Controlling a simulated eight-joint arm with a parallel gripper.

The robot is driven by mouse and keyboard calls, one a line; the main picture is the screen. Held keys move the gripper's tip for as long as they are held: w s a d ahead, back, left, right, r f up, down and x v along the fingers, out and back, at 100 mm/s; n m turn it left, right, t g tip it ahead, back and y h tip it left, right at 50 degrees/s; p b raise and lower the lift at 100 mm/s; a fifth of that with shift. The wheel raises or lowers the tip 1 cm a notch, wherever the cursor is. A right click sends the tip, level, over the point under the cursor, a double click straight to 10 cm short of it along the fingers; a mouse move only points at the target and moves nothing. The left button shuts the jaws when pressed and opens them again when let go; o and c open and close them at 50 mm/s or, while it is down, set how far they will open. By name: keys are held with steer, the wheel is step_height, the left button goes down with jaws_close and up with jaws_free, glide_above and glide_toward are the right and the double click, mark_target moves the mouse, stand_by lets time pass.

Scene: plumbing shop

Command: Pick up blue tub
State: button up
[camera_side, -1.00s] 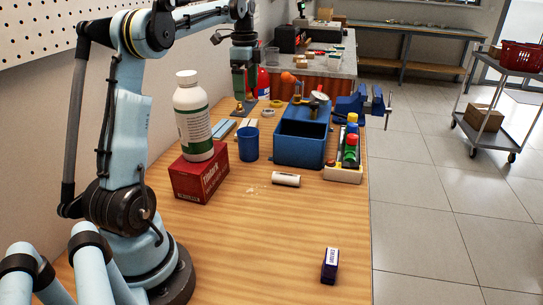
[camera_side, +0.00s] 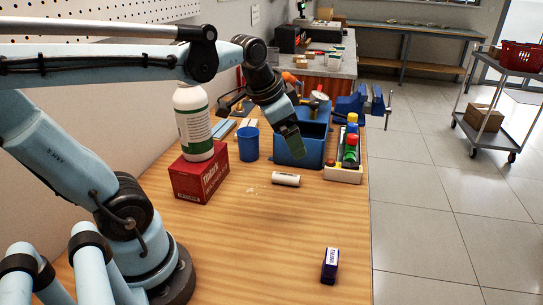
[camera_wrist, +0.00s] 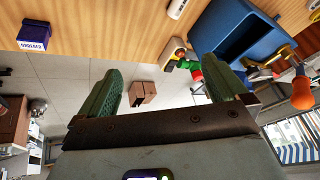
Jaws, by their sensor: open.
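A blue open-topped bin (camera_side: 316,152) stands on the wooden bench, and it also shows at the top right of the wrist view (camera_wrist: 212,30). A smaller round blue cup (camera_side: 248,145) stands upright to its left. Either could be the blue tub. My gripper (camera_side: 294,152) is open with nothing between its green fingers. In the side view its fingertips overlap the bin's front left part; I cannot tell whether they touch. In the wrist view the fingers (camera_wrist: 160,70) are spread apart, with the bin beyond the right finger.
A white bottle (camera_side: 193,122) stands on a red box (camera_side: 199,178) left of the cup. A white cylinder (camera_side: 286,179) lies in front of the bin. A tray of colored items (camera_side: 343,174) is at its right. A small purple box (camera_side: 330,266) sits on the clear front bench.

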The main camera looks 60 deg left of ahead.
steer(key=s+d+f, duration=0.1)
steer(key=s+d+f+n+t, duration=0.1)
steer(key=d+f, duration=0.1)
steer(key=s+d+f+n, duration=0.1)
steer(key=d, duration=0.1)
steer(key=shift+s+d+f+t+h, duration=0.2)
steer(key=shift+s+t+h, duration=0.1)
steer(key=shift+h, duration=0.1)
steer(key=shift+c, duration=0.3)
steer(key=shift+s+d+f, duration=0.15)
steer(key=shift+d, duration=0.05)
steer(key=c, duration=0.4)
steer(key=shift+o, duration=0.2)
steer(key=m+g+y, duration=0.4)
steer(key=m+y, duration=1)
steer(key=m, duration=0.6)
glide_toward(246, 131)
steer(key=x, duration=0.7)
